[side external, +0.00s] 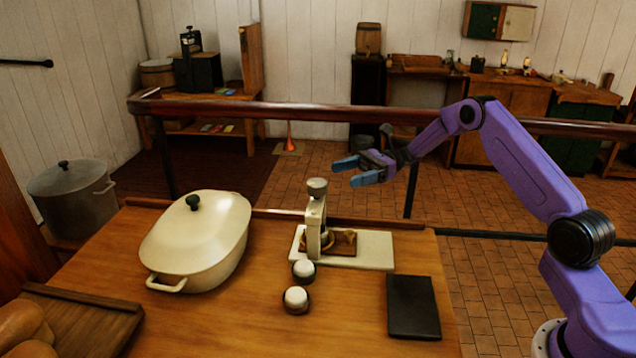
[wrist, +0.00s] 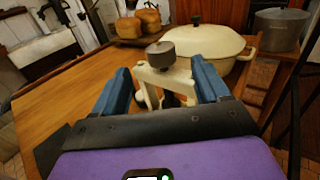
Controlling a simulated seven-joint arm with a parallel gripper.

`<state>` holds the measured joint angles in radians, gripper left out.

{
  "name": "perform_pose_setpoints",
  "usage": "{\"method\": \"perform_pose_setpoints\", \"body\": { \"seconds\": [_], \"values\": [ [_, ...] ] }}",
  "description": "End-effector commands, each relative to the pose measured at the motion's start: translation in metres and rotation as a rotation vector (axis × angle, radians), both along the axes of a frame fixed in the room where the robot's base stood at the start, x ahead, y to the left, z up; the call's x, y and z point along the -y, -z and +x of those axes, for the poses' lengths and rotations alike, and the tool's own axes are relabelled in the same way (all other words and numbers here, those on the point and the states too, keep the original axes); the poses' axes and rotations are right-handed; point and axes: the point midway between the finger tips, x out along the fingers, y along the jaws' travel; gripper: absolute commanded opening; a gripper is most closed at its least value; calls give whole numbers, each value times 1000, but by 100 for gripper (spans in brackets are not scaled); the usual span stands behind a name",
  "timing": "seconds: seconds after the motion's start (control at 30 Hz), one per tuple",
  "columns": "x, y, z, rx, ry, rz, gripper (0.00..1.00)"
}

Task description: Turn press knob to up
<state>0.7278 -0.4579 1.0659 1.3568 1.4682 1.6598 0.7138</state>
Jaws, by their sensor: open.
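The press (side external: 315,220) is a cream frame with a round grey knob (side external: 317,185) on top. It stands on a pale base board (side external: 372,250) on the wooden table. In the wrist view the press (wrist: 165,82) and its knob (wrist: 160,54) show between and beyond my fingers. My gripper (side external: 345,172) has blue fingers, is open and empty, and is in the air right of the knob and a little higher in the side view. It also shows in the wrist view (wrist: 160,85). It does not appear to touch the press.
A cream lidded pot (side external: 205,240) stands left of the press. Two small dark cups with white tops (side external: 303,269) and a black slab (side external: 413,307) lie in front. Bread loaves (side external: 22,325) sit on a board at the left. A rail (side external: 330,112) runs behind the table.

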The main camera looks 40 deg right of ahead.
Motion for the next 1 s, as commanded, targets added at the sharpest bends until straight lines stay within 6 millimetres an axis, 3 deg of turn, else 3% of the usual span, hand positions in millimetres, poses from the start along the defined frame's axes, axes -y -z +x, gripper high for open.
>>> {"method": "perform_pose_setpoints", "body": {
  "seconds": [0.3,0.5,0.97,1.0],
  "values": [
    [-59,0,7,-1,-3,0,75],
    [-84,0,11,-1,-3,-1,75],
    [-95,0,12,-1,0,-1,75],
    [-94,0,12,-1,0,-1,62]
  ]
}}
